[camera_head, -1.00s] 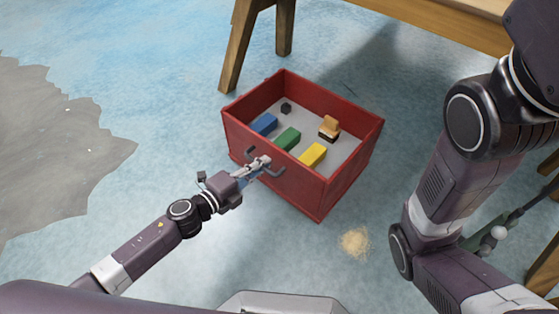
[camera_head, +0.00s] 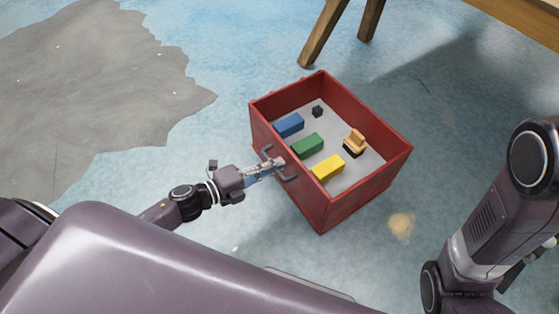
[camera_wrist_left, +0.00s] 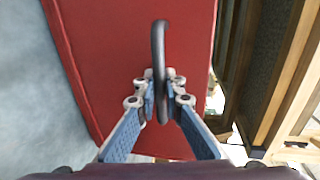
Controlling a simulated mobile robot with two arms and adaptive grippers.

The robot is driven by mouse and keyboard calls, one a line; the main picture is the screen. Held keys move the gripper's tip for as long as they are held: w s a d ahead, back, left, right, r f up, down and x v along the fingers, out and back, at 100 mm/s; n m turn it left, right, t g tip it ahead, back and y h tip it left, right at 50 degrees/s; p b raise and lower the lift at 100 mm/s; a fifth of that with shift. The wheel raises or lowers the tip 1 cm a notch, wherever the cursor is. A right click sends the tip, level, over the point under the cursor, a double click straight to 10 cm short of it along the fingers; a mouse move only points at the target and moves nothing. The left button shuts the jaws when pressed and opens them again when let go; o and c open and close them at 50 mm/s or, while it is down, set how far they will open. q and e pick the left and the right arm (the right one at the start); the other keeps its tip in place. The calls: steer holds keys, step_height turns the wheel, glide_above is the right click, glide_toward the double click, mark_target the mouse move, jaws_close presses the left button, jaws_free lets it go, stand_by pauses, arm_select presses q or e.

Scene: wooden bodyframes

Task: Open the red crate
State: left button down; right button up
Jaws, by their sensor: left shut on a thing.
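The red crate (camera_head: 322,207) stands on the floor, its top uncovered so its grey inside shows. Inside lie a blue block (camera_head: 289,125), a green block (camera_head: 307,145), a yellow block (camera_head: 328,167), a small dark piece (camera_head: 317,111) and a brush-like thing with a tan top (camera_head: 355,142). A dark handle (camera_head: 287,176) sits on the crate's near side. My left gripper (camera_head: 276,163) is shut on this handle. In the left wrist view the fingers (camera_wrist_left: 161,98) close on both sides of the handle (camera_wrist_left: 158,45). My right gripper is not visible.
A wooden table or bench (camera_head: 325,35) stands behind the crate. A grey patch (camera_head: 90,90) covers the blue floor at left. A small tan pile (camera_head: 401,225) lies right of the crate. Floor left of the crate is clear.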

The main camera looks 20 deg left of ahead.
arm_select(q)
steer(key=shift+s+a, duration=0.15)
steer(key=shift+s, duration=0.15)
steer(key=c, duration=2.3)
jaws_free()
steer(key=shift+a, duration=0.1)
steer(key=v, duration=1.2)
